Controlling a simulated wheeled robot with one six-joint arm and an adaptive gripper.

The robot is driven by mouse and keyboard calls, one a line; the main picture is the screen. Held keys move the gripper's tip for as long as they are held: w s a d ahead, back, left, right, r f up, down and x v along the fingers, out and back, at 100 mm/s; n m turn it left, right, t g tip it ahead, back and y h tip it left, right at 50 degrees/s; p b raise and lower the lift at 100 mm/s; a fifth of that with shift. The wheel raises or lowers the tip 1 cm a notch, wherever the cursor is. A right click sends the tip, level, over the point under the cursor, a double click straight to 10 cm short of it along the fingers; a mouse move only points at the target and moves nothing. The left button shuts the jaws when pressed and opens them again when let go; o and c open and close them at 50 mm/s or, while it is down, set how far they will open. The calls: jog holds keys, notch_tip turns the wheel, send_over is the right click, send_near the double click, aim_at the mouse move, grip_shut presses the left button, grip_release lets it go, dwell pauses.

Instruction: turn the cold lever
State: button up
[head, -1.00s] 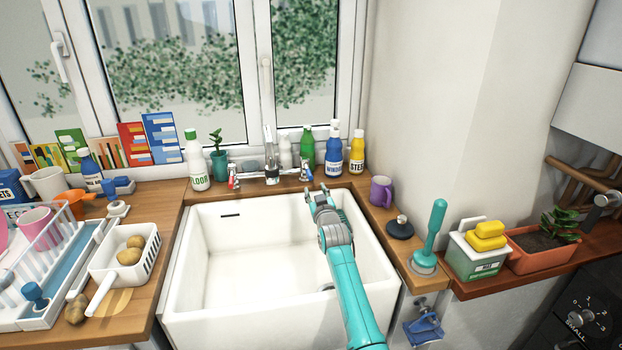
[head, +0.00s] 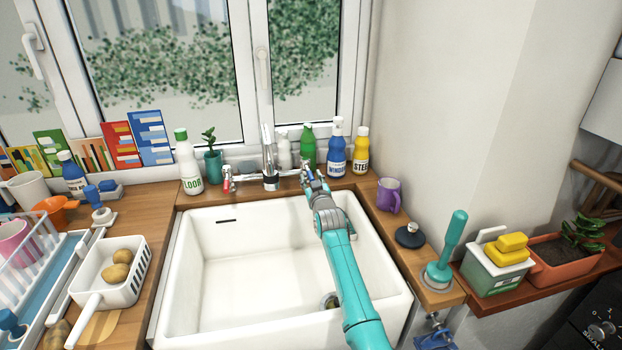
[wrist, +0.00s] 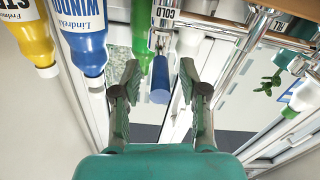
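The tap (head: 269,178) stands behind the white sink, with a red-marked lever (head: 227,182) on its left. The cold lever (head: 306,170) is on its right, partly hidden by my gripper (head: 314,182) in the head view. In the wrist view, the cold lever's blue end (wrist: 160,82) shows beyond and between my two fingers, below a chrome part marked COLD (wrist: 165,16). My gripper (wrist: 161,72) is open, with space visible on both sides of the blue end. I cannot tell how far the fingertips are from it in depth.
Green (head: 308,148), blue (head: 336,150) and yellow (head: 361,152) bottles stand close behind and right of the lever. A purple mug (head: 388,195) and a plunger (head: 446,250) are on the right counter. The sink basin (head: 245,265) is empty.

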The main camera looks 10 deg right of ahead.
grip_shut()
